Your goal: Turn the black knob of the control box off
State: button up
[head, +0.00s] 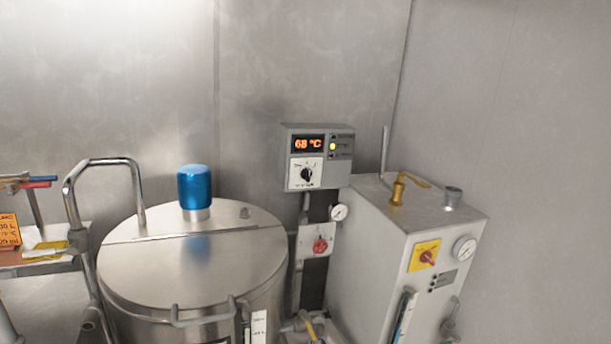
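The grey control box (319,157) is in the middle of the head view, against the metal wall. Its display (308,144) glows orange and reads 68 °C. A lit yellow lamp (333,146) sits to the right of the display. The black knob (306,174) is on a white plate below the display. Its pointer looks roughly upright, but the small markings are too blurred to read. My gripper is not in view.
A steel vessel (193,274) with a blue cap (195,187) stands left of the box. A red knob (320,245) and a gauge (339,212) are below it. A grey cabinet (379,255) with a red switch on a yellow plate (425,256) stands to the right.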

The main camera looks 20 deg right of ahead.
aim_at(307, 174)
jog(key=i+l, duration=0.2)
jog(key=i, duration=0.25)
jog(key=i+l, duration=0.2)
jog(key=i, duration=0.3)
jog(key=i+l, duration=0.25)
jog(key=i, duration=0.2)
jog(key=i+l, duration=0.2)
jog(key=i, duration=0.3)
jog(key=z, duration=0.05)
